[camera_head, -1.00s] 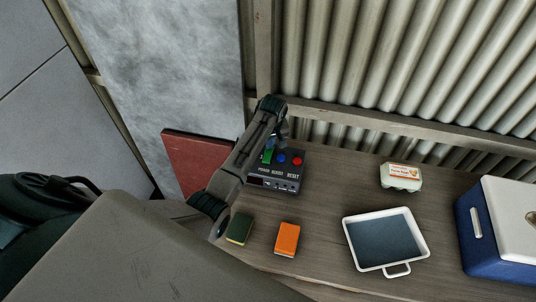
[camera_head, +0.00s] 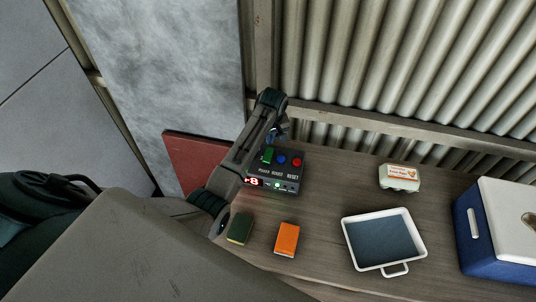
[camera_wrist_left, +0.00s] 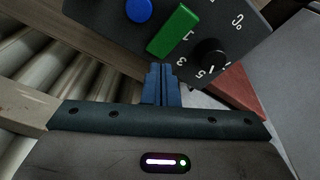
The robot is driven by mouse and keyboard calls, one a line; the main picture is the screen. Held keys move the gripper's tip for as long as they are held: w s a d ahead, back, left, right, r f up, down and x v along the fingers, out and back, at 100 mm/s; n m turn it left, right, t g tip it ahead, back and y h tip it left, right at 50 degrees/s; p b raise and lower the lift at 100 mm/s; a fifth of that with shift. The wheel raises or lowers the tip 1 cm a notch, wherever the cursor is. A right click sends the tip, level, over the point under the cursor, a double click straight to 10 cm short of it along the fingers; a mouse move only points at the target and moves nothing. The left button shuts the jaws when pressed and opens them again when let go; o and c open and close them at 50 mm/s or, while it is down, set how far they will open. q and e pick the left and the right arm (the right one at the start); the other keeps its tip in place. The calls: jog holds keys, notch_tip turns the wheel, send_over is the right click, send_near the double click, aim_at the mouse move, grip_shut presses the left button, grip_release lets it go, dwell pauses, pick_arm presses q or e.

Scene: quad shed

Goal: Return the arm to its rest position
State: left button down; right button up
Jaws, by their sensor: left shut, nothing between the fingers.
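My left arm reaches from the left over the wooden bench in the head view. Its gripper (camera_head: 277,132) hangs just above and behind a dark control box (camera_head: 290,172) with a green, a blue and a red button. In the left wrist view the blue fingers (camera_wrist_left: 161,84) are closed together and empty. Their tips point at the box's green button (camera_wrist_left: 173,31), with the blue button (camera_wrist_left: 138,10) and a black knob (camera_wrist_left: 210,53) beside it. The fingertips are close to the green button; I cannot tell if they touch. The box shows a lit red display and a green light. My right gripper is not in view.
On the bench (camera_head: 325,255) lie a dark green box (camera_head: 240,228) and an orange box (camera_head: 287,239). A white tray (camera_head: 424,252), an egg carton (camera_head: 399,178) and a blue-and-white cooler (camera_head: 478,250) stand to the right. A corrugated wall (camera_head: 400,55) rises behind.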

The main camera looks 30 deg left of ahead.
pick_arm(q)
notch_tip(320, 180, up, 3)
dwell(0.4)
jog(key=shift+f, duration=0.1)
dwell(0.3)
